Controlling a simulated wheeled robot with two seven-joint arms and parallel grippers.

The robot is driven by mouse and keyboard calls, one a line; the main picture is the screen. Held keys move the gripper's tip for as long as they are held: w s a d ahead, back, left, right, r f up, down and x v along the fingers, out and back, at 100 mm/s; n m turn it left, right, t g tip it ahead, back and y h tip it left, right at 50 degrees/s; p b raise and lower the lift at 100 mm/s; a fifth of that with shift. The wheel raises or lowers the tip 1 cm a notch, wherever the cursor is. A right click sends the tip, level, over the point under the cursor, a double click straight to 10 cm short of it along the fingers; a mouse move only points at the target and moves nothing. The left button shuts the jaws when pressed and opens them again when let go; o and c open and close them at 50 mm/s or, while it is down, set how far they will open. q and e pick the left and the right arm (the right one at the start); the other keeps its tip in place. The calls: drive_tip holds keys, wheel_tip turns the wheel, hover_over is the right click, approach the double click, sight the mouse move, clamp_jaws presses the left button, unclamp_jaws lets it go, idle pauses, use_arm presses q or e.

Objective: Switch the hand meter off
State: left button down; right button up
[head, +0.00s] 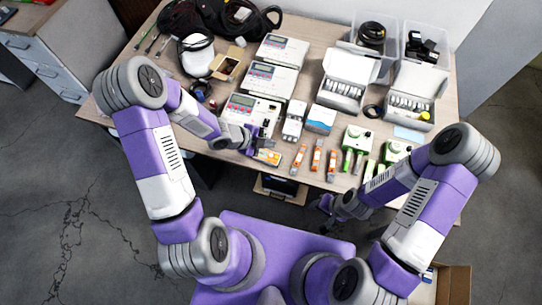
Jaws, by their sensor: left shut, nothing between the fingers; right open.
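A small flat device with a yellow-orange face (268,157) lies at the table's front edge; it may be the hand meter, but its switch is too small to make out. My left gripper (254,147) is shut and empty, just behind and left of this device. I cannot tell whether it touches it. My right gripper (325,208) is open and empty, low in front of the table edge.
Three white bench instruments (270,80) line the table (228,169) behind my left gripper. Several orange-and-white sticks (316,155) lie near the front edge. Open white boxes (345,88) and clear bins (393,55) fill the back right. A black bag (243,22) lies at the back left.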

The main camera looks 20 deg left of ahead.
use_arm(q)
drive_tip(key=b, duration=0.5)
hover_over(269, 157)
wheel_tip(269, 157, down, 6)
drive_tip(key=shift+f, duration=0.25)
use_arm(e)
wheel_tip(269, 157, down, 6)
drive_tip(key=shift+r, duration=0.1)
use_arm(q)
drive_tip(key=shift+f, duration=0.1)
idle(1.0)
drive_tip(key=shift+f+b, duration=0.3)
drive_tip(key=shift+b, duration=0.2)
use_arm(e)
drive_tip(key=shift+f, duration=0.45)
use_arm(q)
drive_tip(key=shift+f+b, duration=0.4)
use_arm(e)
drive_tip(key=shift+f, duration=0.4)
use_arm(q)
drive_tip(key=shift+r, duration=0.1)
use_arm(e)
drive_tip(key=shift+r, duration=0.1)
use_arm(q)
drive_tip(key=shift+r+p, duration=0.75)
use_arm(e)
drive_tip(key=shift+r, duration=0.65)
